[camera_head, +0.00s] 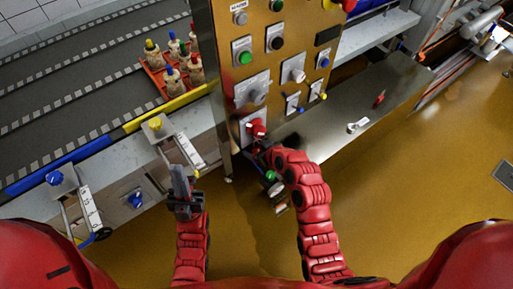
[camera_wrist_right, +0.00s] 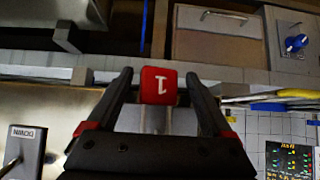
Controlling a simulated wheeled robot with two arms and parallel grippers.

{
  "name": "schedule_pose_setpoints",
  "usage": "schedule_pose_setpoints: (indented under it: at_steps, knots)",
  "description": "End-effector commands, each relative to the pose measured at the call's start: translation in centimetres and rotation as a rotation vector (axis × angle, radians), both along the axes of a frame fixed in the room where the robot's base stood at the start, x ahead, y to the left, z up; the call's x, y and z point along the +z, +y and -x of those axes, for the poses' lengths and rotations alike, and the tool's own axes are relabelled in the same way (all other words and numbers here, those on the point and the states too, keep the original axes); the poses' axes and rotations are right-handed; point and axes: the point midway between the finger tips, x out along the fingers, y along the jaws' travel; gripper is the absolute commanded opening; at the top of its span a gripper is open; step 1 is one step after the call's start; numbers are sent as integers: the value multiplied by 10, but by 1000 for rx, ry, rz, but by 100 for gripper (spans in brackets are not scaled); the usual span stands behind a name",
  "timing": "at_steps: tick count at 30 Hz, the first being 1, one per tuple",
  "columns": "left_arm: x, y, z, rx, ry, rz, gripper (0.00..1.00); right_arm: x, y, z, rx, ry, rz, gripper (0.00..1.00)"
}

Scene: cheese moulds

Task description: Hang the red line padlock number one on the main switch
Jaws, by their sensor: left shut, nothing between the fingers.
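The red padlock (camera_wrist_right: 159,85) marked with a 1 sits between the fingertips of my right gripper (camera_wrist_right: 160,78) in the right wrist view, its pale shackle towards the wrist. A narrow gap shows on each side, so the fingers stand open around it. In the head view my right gripper (camera_head: 264,150) is right at the lower left of the panel, just below the red main switch (camera_head: 257,128). The padlock is hidden there, and I cannot tell whether its shackle passes through the switch. My left gripper (camera_head: 181,180) is shut and empty, left of the panel.
The upright control panel (camera_head: 275,50) carries several knobs and buttons. A steel shelf (camera_head: 345,105) to its right holds a small red item (camera_head: 380,98) and a pale one (camera_head: 357,125). A red crate (camera_head: 160,80) with several capped items stands on the conveyor. Open floor lies below right.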

Motion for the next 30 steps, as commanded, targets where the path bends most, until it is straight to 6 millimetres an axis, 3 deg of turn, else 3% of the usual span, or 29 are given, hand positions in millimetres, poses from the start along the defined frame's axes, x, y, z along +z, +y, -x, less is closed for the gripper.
schedule_pose_setpoints:
  at_steps: [13, 30]
  knots:
    - [-5, 0, 0, 0, 0, 0, 0, 7, -6, 7, -1, 1, -1, 84]
    - [-30, 0, 0, 0, 0, 0, 0, 75, -52, 71, -5, -3, -2, 84]
